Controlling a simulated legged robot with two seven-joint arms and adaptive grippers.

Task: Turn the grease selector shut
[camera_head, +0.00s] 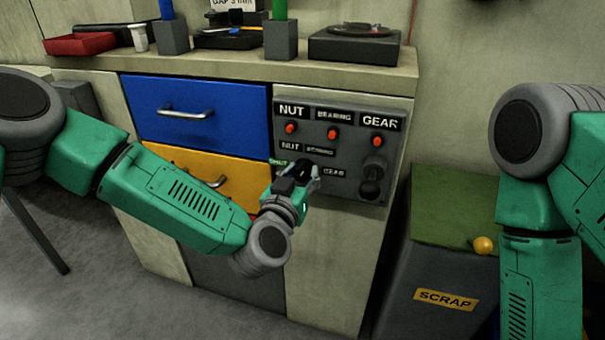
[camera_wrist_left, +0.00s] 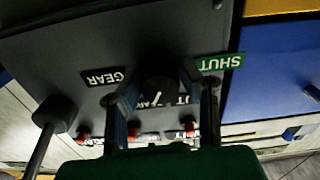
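The grease selector (camera_wrist_left: 159,88) is a dark round knob on the grey panel (camera_head: 346,108), and my left gripper partly covers it in the head view. A green SHUT label (camera_wrist_left: 220,62) sits to one side of it, with NUT, BEARING and GEAR labels around the rest. My left gripper (camera_head: 309,170) is at the panel. In the left wrist view its two fingers lie on either side of the knob and appear closed against it.
A dark lever with a round knob (camera_head: 371,188) stands out at the panel's right. Red-orange buttons (camera_head: 332,134) line the top. Blue (camera_head: 195,108) and yellow drawers (camera_head: 190,164) are to the left. A scrap bin (camera_head: 440,270) with a green top stands at right.

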